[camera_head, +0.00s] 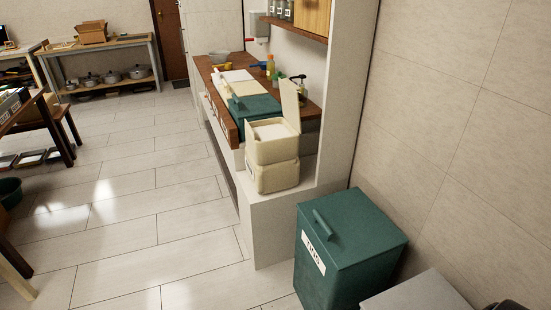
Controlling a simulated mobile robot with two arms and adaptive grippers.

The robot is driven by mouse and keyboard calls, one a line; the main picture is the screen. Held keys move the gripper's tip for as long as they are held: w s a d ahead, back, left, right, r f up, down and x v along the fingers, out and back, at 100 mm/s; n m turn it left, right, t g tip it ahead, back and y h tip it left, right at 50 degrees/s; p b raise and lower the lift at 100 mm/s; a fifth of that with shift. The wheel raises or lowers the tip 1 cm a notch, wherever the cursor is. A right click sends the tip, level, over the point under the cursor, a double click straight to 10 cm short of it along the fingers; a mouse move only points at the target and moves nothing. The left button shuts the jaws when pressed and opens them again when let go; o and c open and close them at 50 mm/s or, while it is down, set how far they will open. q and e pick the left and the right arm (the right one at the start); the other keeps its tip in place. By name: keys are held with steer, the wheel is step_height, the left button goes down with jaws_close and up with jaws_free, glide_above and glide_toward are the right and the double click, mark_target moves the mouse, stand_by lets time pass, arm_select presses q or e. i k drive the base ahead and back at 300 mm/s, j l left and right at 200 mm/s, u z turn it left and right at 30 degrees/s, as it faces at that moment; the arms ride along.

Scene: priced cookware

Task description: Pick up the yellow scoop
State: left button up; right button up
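A small yellow item (223,67), which looks like the scoop, lies at the far part of the wooden counter (204,67). It is too small to make out its full shape. Neither of my grippers is in view.
On the counter are a metal bowl (219,57), a bottle (270,66), a pale board (243,90) and a green box (255,107). A cream bin with its lid up (272,150) stands at the counter's near end. A green bin (345,260) stands on the floor. The tiled floor (150,210) left of the counter is clear.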

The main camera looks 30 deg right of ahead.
mark_target(227, 65)
steer(key=i+z, duration=0.15)
steer(key=i, duration=4.2)
